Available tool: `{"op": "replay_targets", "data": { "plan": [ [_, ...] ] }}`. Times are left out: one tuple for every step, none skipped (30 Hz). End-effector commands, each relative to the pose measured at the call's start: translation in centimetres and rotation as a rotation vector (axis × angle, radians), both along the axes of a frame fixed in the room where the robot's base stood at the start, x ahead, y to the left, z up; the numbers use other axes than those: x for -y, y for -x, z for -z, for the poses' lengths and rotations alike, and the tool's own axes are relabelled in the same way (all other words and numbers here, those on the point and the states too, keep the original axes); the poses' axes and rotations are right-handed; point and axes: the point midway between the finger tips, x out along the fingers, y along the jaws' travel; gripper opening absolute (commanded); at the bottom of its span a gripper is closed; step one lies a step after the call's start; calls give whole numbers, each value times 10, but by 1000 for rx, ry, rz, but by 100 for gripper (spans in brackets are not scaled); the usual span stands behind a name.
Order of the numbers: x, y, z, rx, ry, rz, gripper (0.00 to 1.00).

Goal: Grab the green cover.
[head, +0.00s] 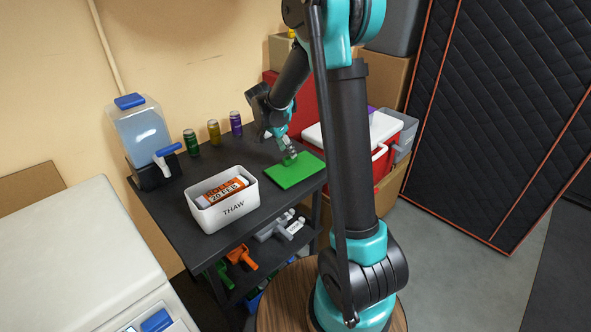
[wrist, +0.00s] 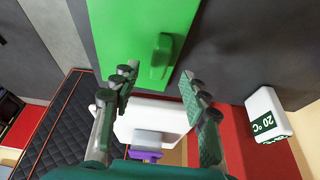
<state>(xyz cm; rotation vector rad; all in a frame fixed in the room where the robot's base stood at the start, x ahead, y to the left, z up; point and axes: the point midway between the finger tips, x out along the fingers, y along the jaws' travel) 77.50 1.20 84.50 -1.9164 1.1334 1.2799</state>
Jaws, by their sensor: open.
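The green cover (head: 294,173) is a flat green slab lying on the dark table, near its right end. In the wrist view the cover (wrist: 125,30) fills the top middle, with a raised green handle (wrist: 162,55) on it. My gripper (head: 290,153) is just above the cover, near its handle. In the wrist view my gripper (wrist: 160,80) is open, with one finger on each side of the handle's line. Nothing is held between the fingers. Whether the fingertips touch the cover cannot be told.
A white bin marked THAW (head: 225,203) holds an orange-labelled pack, left of the cover. Several cans (head: 213,132) and a water dispenser (head: 143,135) stand farther back. A red cooler with white lid (head: 383,128) is to the right.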

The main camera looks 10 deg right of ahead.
Motion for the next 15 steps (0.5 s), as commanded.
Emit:
{"op": "replay_targets", "data": {
  "plan": [
    [2, -1, 7, 0, 0, 1, 45],
    [4, -1, 11, 1, 0, 2, 45],
    [5, -2, 17, 1, 0, 2, 45],
    [7, -2, 21, 1, 0, 2, 45],
    [8, -2, 26, 1, 0, 2, 45],
    [9, -3, 30, 1, 0, 2, 45],
    [11, -4, 34, 1, 0, 2, 45],
    [11, -5, 36, 0, 0, 1, 45],
    [13, -5, 39, 0, 0, 1, 45],
    [13, -5, 41, 0, 0, 1, 45],
    [14, -6, 42, 0, 0, 0, 45],
    [14, -6, 43, 0, 0, 0, 45],
    [14, -6, 43, 0, 0, 0, 45],
    [14, -6, 43, 0, 0, 0, 45],
    [14, -6, 43, 0, 0, 0, 45]
  ]
}}
